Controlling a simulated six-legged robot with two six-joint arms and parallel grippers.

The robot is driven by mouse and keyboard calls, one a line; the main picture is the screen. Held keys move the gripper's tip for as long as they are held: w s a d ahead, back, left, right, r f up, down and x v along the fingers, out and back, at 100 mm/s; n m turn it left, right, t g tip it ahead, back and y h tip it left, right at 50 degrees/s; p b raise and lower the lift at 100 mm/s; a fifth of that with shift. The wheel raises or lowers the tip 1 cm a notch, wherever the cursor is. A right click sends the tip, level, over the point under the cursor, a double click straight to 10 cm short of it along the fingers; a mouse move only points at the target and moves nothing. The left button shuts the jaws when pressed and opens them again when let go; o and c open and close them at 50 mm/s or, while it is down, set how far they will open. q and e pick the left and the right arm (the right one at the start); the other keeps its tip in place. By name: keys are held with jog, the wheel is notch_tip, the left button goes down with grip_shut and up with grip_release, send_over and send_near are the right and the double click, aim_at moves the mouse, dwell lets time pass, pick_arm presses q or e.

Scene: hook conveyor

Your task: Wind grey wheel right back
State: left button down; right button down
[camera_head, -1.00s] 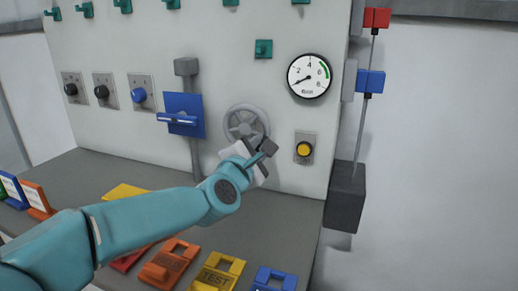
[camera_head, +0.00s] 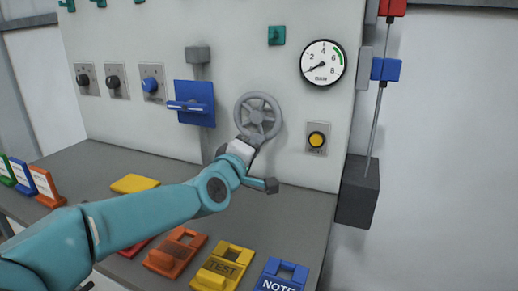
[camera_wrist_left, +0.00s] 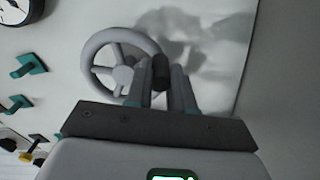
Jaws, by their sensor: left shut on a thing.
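The grey wheel (camera_head: 258,115) is a spoked handwheel on the pale panel, and it also shows in the left wrist view (camera_wrist_left: 90,50). A dark handle (camera_wrist_left: 160,72) stands out from its rim. My left gripper (camera_head: 250,141) is at the wheel's lower left rim in the head view. In the left wrist view its two fingers (camera_wrist_left: 161,85) are shut on the handle, one on each side. The hand hides part of the lower rim in the head view. My right gripper is not in view.
A gauge (camera_head: 323,63) with its needle low and a yellow button (camera_head: 316,139) sit right of the wheel. A blue lever plate (camera_head: 195,104) sits to its left. Coloured tags, such as an orange one (camera_head: 176,252), lie on the grey shelf (camera_head: 285,215) below.

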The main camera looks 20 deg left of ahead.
aim_at(240, 129)
pick_arm(q)
jog(key=a+m, duration=0.1)
jog(key=m, duration=0.2)
jog(key=a+m, duration=0.2)
jog(key=m, duration=0.1)
jog(key=a+m, duration=0.1)
jog(key=m, duration=0.3)
jog(key=shift+a+r+b, duration=0.3)
jog(key=shift+r+b, duration=0.1)
jog(key=shift+a+r+m, duration=0.3)
jog(key=shift+m, duration=0.5)
jog(key=shift+a+r+m, duration=0.25)
jog(key=shift+r+m, duration=0.05)
jog(key=shift+m, duration=0.5)
jog(key=c, duration=1)
grip_release()
jog(key=shift+w, duration=0.1)
